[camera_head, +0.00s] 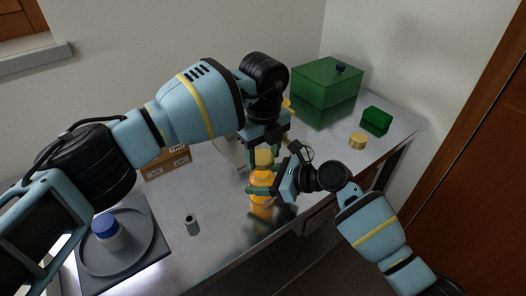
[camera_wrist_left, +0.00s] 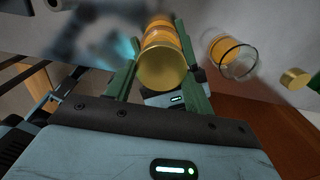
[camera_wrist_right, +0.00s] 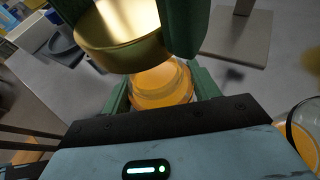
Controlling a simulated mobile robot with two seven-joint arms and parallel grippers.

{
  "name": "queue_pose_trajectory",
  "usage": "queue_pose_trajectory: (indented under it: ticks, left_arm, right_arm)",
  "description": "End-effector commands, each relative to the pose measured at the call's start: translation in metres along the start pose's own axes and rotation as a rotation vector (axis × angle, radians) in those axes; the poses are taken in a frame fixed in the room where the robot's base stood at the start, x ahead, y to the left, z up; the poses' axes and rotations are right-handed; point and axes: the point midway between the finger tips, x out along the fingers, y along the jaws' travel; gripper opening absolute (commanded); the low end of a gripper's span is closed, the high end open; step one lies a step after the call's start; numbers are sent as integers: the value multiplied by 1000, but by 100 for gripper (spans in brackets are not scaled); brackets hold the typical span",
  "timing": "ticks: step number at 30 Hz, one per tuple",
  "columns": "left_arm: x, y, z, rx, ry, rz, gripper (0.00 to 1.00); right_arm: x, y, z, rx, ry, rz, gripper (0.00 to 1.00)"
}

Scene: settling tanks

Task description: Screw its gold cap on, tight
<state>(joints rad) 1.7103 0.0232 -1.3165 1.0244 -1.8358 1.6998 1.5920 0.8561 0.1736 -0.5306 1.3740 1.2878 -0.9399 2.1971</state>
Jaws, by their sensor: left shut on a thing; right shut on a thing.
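My left gripper (camera_head: 264,148) is shut on a gold cap (camera_head: 263,157), directly above a jar with orange contents (camera_head: 262,200). My right gripper (camera_head: 262,189) is shut around this jar, which stands upright. In the left wrist view the cap (camera_wrist_left: 164,72) sits between the green fingers, with the orange jar (camera_wrist_left: 158,28) beyond it. In the right wrist view the cap (camera_wrist_right: 118,35) is close to the jar's top (camera_wrist_right: 160,85). I cannot tell whether the cap touches the rim.
Another gold cap (camera_head: 357,141) lies on the table to the right. A second glass jar with orange contents (camera_wrist_left: 232,56) stands nearby. A cardboard box (camera_head: 167,165), small grey cylinder (camera_head: 191,224) and blue-capped container (camera_head: 106,232) are left.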

Motion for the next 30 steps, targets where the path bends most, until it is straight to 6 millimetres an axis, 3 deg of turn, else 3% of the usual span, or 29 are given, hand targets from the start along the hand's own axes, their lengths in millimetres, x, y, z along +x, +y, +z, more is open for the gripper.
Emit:
queue_pose_trajectory:
  ticks: [4, 20, 30]
  left_arm:
    - [15, 0, 0, -1, 0, 1, 32]
    - [15, 0, 0, 0, -1, 0, 32]
    - [31, 0, 0, 0, 0, 0, 32]
  right_arm:
    - [0, 0, 0, 1, 1, 0, 19]
    - [0, 0, 0, 1, 1, 0, 19]
    - [0, 0, -1, 1, 1, 0, 19]
